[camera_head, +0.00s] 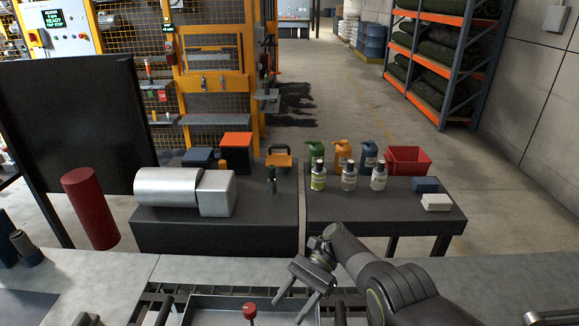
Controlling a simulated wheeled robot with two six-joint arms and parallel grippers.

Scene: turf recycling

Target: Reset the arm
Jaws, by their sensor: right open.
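My right arm comes in from the lower right. Its gripper (290,307) is open and empty, with its two fingers apart and pointing down to the left. It is above the grey bench, over the right part of a shallow metal tray (205,302). Dark finger-like shapes show at the bottom edge on the left. They may be my left gripper, but they are cut off and their state is unclear.
Behind the bench are two dark tables. The left one (225,240) bears a silver cylindrical machine (170,188); the right one (385,212) bears several bottles, a red bin (408,160) and a white block (436,202).

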